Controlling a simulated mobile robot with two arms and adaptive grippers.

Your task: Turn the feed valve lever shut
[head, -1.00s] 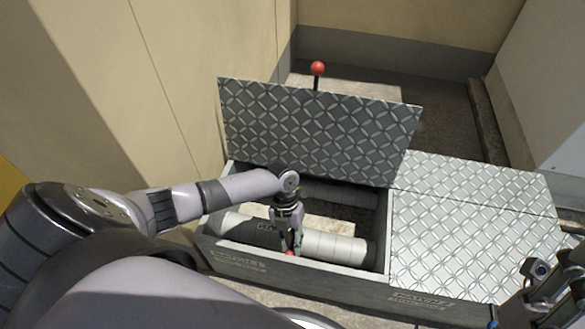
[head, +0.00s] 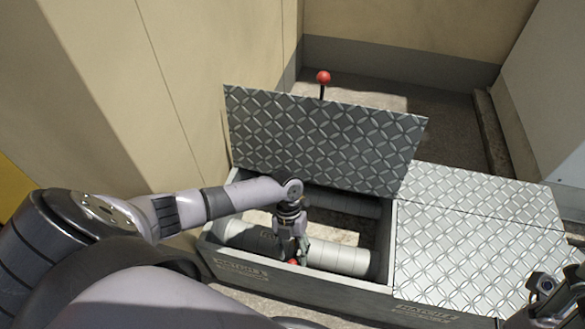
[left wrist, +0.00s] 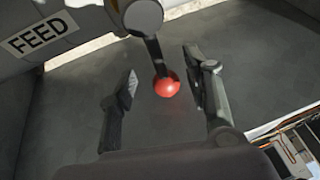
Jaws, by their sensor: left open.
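The feed valve lever is a dark rod with a red ball (left wrist: 167,87) at its end, in the left wrist view. It runs from a round grey hub (left wrist: 143,17) beside a pipe with a FEED label (left wrist: 38,35). In the head view the red ball (head: 293,263) shows low in the open pit, partly hidden by my gripper. My left gripper (left wrist: 160,70) is open, with one finger on each side of the ball and gaps on both sides. It also shows in the head view (head: 299,254), reaching down into the pit. My right gripper (head: 545,298) is at the lower right, its jaws unclear.
A tread-plate lid (head: 325,140) stands raised behind the pit. A rod with a red knob (head: 323,77) rises behind it. Closed tread-plate covers (head: 475,245) lie to the right. A light pipe (head: 345,260) runs through the pit. A beige wall (head: 185,80) is close on the left.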

